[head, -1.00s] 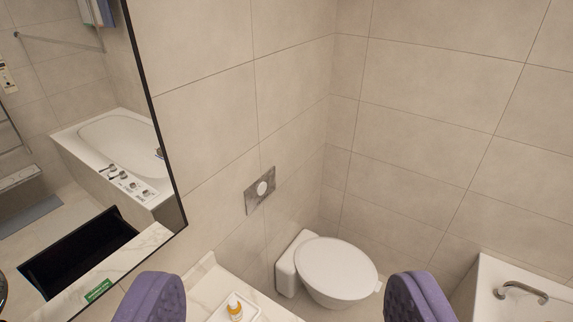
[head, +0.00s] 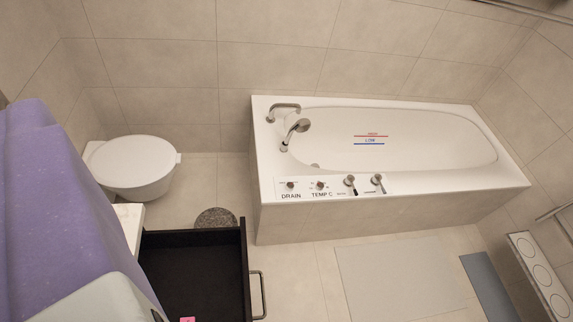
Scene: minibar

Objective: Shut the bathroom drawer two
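A drawer (head: 190,262) with a black interior stands pulled out at the lower left, below the edge of a white counter (head: 131,218). Its front panel is on the right side, seen from above, with a metal bar handle (head: 261,295). The near part of the drawer is cut off by the bottom edge of the picture. A small pink item (head: 187,320) shows inside it at the bottom edge. A large purple and white part of mine (head: 60,200) fills the left side and covers part of the counter and drawer. No pair of fingertips can be made out, and nothing touches the drawer front.
A white bathtub (head: 275,222) with taps stands along the far wall. A toilet (head: 135,165) is at the left, with a round dark floor piece (head: 216,218) beside it. A pale mat (head: 395,285), a grey mat (head: 490,287) and a white panel (head: 541,275) lie to the right. Open floor lies right of the drawer.

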